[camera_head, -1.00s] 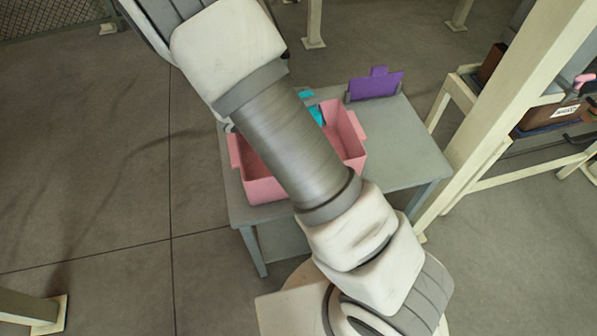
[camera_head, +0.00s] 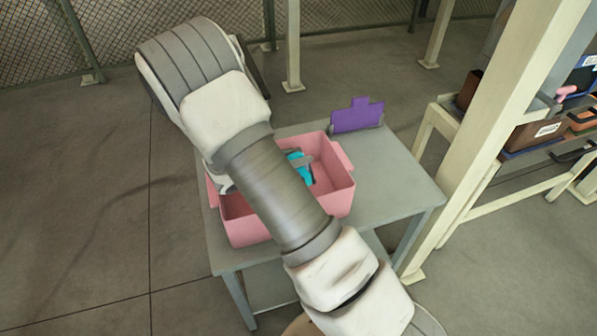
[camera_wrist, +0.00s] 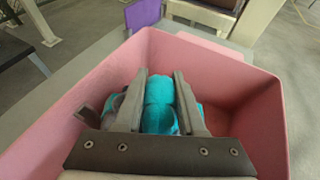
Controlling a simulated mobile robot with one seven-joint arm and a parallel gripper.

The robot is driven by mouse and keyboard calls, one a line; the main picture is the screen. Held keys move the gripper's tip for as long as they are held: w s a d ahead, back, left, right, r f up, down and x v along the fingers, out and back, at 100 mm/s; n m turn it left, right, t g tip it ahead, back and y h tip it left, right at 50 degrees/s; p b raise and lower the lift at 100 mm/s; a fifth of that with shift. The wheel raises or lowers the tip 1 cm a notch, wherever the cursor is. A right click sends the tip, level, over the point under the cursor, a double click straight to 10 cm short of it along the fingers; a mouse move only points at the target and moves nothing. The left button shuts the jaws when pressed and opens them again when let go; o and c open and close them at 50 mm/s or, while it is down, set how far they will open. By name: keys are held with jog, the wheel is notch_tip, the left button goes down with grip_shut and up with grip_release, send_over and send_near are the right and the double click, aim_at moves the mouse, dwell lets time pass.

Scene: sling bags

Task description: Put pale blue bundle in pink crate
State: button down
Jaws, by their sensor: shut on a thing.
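The pale blue bundle, which looks turquoise, is between my gripper's fingers in the wrist view (camera_wrist: 158,117). It is rounded and bulges out past the fingers. In the head view a part of the bundle (camera_head: 304,177) shows beside my arm, within the outline of the pink crate (camera_head: 337,198). The crate's pink walls (camera_wrist: 255,110) surround my gripper (camera_wrist: 160,75) and the bundle in the wrist view. My gripper is shut on the bundle. I cannot tell whether the bundle touches the crate floor. My forearm hides the middle of the crate in the head view.
The crate stands on a grey table (camera_head: 395,185). A purple upright plate (camera_head: 357,117) stands at the table's back edge. A cream post (camera_head: 495,130) rises to the right, with a rack of brown bins (camera_head: 535,134) beyond it. Bare tabletop lies right of the crate.

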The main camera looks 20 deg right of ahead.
jog(key=shift+f+b, duration=0.6)
jog(key=shift+f, duration=1.7)
jog(key=shift+f, duration=0.25)
jog(key=c, duration=0.5)
grip_release()
jog(key=shift+r, duration=0.1)
jog(key=shift+r, duration=0.1)
